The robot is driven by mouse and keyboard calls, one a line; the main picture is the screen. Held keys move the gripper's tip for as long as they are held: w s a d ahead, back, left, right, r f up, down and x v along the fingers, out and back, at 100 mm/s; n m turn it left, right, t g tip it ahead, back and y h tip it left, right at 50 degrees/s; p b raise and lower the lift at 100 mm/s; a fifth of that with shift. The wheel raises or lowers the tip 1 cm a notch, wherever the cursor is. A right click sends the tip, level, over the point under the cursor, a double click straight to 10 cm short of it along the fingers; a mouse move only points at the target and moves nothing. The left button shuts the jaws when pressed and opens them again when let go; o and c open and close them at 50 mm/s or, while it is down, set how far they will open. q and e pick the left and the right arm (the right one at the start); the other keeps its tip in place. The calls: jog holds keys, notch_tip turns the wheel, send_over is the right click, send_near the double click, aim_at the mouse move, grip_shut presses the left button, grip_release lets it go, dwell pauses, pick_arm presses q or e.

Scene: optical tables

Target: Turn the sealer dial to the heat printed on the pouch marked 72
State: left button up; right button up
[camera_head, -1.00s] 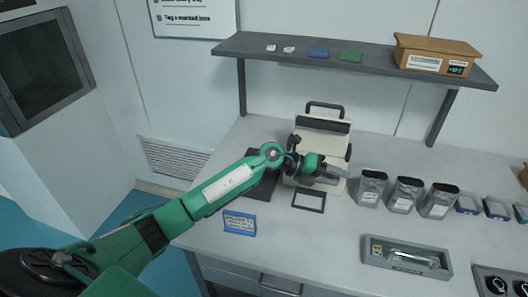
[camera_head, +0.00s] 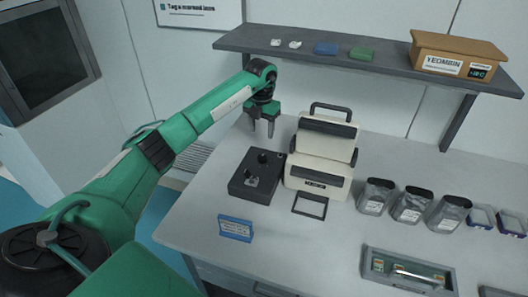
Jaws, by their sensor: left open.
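The cream sealer (camera_head: 320,172) with a black top handle stands on the table. Left of it is a black control box (camera_head: 268,194) with two knobs: one at the back (camera_head: 263,157) and one at the front (camera_head: 250,180) beside a light patch. I cannot tell their settings. My right gripper is out of view.
A grey shelf (camera_head: 390,68) above holds a cardboard box (camera_head: 457,52) and small blue and green items. A blue sign (camera_head: 235,228) stands at the front left. A grey tray (camera_head: 408,272) lies at the front right. A black frame (camera_head: 310,204) lies before the sealer.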

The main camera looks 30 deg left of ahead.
pick_arm(q)
jog(key=p, duration=0.2)
send_over(262, 157)
notch_tip(262, 157, down, 6)
jog(key=shift+s+r, duration=0.15)
jog(key=shift+r, duration=0.05)
notch_tip(262, 157, down, 4)
jog(key=shift+f+p, duration=0.2)
jog(key=shift+p, duration=0.25)
jog(key=shift+f, duration=0.9)
jog(key=shift+c, duration=0.2)
jog(key=c, duration=0.9)
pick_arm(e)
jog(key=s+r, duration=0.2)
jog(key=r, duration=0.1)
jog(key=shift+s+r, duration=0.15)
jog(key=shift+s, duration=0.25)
